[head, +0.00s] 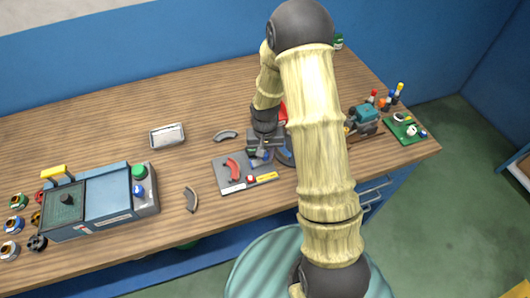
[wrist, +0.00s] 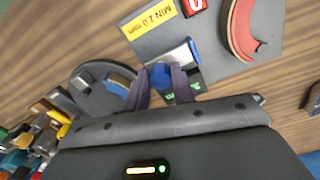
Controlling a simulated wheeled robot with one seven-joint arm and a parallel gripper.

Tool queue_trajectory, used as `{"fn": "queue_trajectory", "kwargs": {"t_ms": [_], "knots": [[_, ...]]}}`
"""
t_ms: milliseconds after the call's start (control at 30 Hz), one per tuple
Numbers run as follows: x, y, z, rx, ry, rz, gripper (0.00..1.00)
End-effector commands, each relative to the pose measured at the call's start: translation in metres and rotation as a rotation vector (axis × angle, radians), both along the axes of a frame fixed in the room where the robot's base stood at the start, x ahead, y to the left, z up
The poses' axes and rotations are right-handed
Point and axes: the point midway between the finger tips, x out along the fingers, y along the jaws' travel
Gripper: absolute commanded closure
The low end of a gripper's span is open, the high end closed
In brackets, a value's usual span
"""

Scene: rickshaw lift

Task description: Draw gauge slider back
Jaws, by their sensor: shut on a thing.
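The gauge (head: 228,185) is a grey plate on the wooden bench, with a red curved piece (head: 234,168) on it. In the wrist view the gauge plate (wrist: 215,50) fills the upper middle, with a yellow "MIN 2.0 mm" label (wrist: 147,20) and the red curved piece (wrist: 240,30). My gripper (wrist: 162,84) is shut on a small blue knob (wrist: 160,74), which appears to be the gauge slider's. A silver block (wrist: 178,56) lies beside the knob, partly hidden by a finger. In the head view my gripper (head: 262,154) is over the plate's right part and hides the slider.
Grey curved pieces lie behind (head: 225,136) and left (head: 192,199) of the gauge. A metal tray (head: 167,136) is at the back. A blue machine (head: 95,202) stands left; a teal device (head: 364,120) and a green board (head: 405,128) stand right.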

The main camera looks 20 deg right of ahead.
Motion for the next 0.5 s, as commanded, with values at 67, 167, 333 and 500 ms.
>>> {"fn": "queue_trajectory", "kwargs": {"t_ms": [67, 167, 333, 500], "knots": [[0.0009, -0.0018, 0.0006, -0.002, -0.002, 0.004, 1.00], [0.0011, -0.0024, 0.0007, -0.003, -0.003, 0.005, 1.00], [0.0012, -0.0036, 0.0008, -0.004, -0.002, 0.004, 1.00], [0.0011, -0.0033, 0.0007, -0.004, -0.002, 0.004, 0.54]]}}
